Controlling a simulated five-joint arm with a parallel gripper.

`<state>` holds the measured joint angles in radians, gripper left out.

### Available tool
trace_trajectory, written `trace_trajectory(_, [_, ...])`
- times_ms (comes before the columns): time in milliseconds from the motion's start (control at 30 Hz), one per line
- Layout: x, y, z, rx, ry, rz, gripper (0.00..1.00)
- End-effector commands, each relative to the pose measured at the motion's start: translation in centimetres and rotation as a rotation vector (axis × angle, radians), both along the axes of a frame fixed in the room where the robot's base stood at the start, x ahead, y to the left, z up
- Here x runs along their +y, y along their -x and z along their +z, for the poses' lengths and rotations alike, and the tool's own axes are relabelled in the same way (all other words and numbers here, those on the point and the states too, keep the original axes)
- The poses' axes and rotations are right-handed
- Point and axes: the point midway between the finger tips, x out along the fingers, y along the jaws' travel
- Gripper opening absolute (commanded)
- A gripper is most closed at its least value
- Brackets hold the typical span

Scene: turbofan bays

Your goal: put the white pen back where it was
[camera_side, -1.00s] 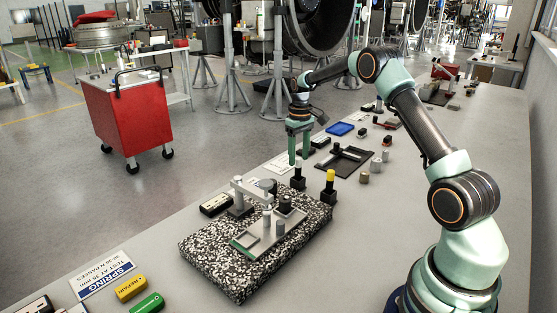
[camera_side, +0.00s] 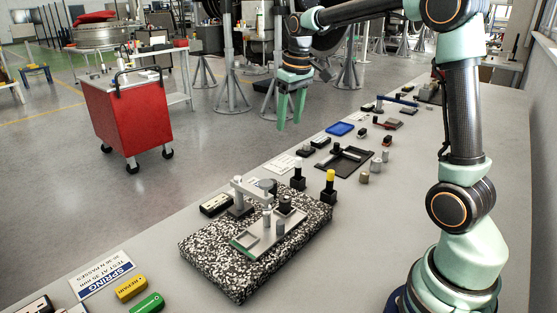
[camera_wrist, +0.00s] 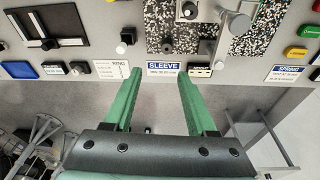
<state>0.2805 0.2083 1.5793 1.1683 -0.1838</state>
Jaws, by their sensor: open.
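The white pen (camera_side: 298,163) stands upright in a small black block (camera_side: 298,183) on the bench, behind the speckled slab. Beside it, a yellow-topped pen (camera_side: 330,176) stands in a similar black block (camera_side: 329,195). My gripper (camera_side: 290,126) is open and empty, raised well above the bench and apart from the white pen. In the wrist view my open gripper (camera_wrist: 159,73) shows bare space between its green fingers. A black block (camera_wrist: 126,36) shows ahead of the left finger there; a pale tip on it is too small to identify.
A speckled slab (camera_side: 212,270) carries a grey fixture with posts. A black tray (camera_side: 366,156), a blue tray (camera_side: 340,129) and small cylinders lie farther back. A "SLEEVE" label (camera_wrist: 163,68) lies near the bench edge. A red cart (camera_side: 128,115) stands on the floor.

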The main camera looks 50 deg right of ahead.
Motion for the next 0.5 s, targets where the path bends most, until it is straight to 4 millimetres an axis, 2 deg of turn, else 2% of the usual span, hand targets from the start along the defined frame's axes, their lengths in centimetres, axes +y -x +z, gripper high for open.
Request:
trace_trajectory(33, [1.5,1.2,1.0,-0.029,0.005,0.013,0.57])
trace_trajectory(200, [5.5,5.1,2.3,-0.109,0.011,0.038,0.57])
trace_trajectory(333, [8.1,8.3,2.3,-0.171,0.009,0.059,0.57])
trace_trajectory(500, [10.7,12.1,1.2,-0.247,-0.001,0.084,0.57])
